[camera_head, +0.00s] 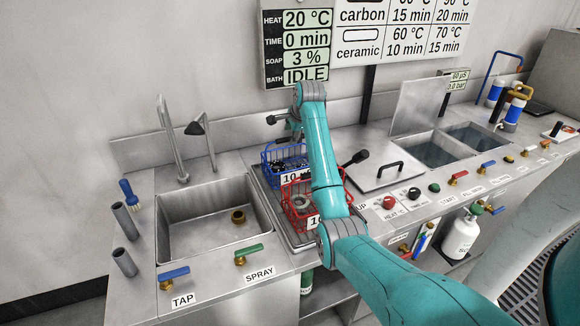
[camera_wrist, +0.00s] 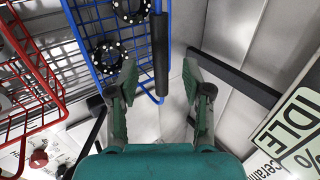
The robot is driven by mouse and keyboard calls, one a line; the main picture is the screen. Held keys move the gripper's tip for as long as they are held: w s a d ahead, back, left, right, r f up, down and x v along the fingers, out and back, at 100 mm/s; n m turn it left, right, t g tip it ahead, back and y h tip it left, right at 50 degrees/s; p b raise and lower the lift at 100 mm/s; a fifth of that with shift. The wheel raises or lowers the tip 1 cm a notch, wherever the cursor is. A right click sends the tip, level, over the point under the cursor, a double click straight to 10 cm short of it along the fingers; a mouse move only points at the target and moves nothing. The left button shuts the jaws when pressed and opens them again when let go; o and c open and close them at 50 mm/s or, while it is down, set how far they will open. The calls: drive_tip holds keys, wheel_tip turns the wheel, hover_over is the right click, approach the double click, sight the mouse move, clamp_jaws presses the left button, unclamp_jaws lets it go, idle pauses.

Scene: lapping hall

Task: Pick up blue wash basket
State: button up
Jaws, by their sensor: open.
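The blue wash basket (camera_head: 270,158) sits on the metal counter behind the red basket, with a "10" label on its front. In the wrist view, its blue wires (camera_wrist: 90,35) hold dark rings with white dots. Its black bar handle (camera_wrist: 160,55) appears between the two fingers there. My gripper (camera_wrist: 159,70) is open and empty, with a finger on each side of the handle in the picture. In the head view, my gripper (camera_head: 284,122) is above the back of the blue basket. My arm hides part of both baskets, and I cannot tell the exact gap to the handle.
The red basket (camera_head: 290,197) stands close in front. A sink (camera_head: 185,205) with taps lies left, and a closed lid (camera_head: 388,172) and open tanks (camera_head: 430,151) lie right. The wall and the display panel (camera_head: 289,47) reading IDLE are close behind.

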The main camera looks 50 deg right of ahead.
sight(290, 138)
drive_tip(key=shift+d+x, duration=0.15)
drive_tip(key=shift+x, duration=1.15)
drive_tip(key=shift+d+x, duration=0.15)
drive_tip(key=shift+x, duration=1.15)
drive_tip(key=shift+s, duration=0.15)
drive_tip(key=shift+c, duration=0.3)
drive_tip(key=shift+r, duration=0.1)
clamp_jaws()
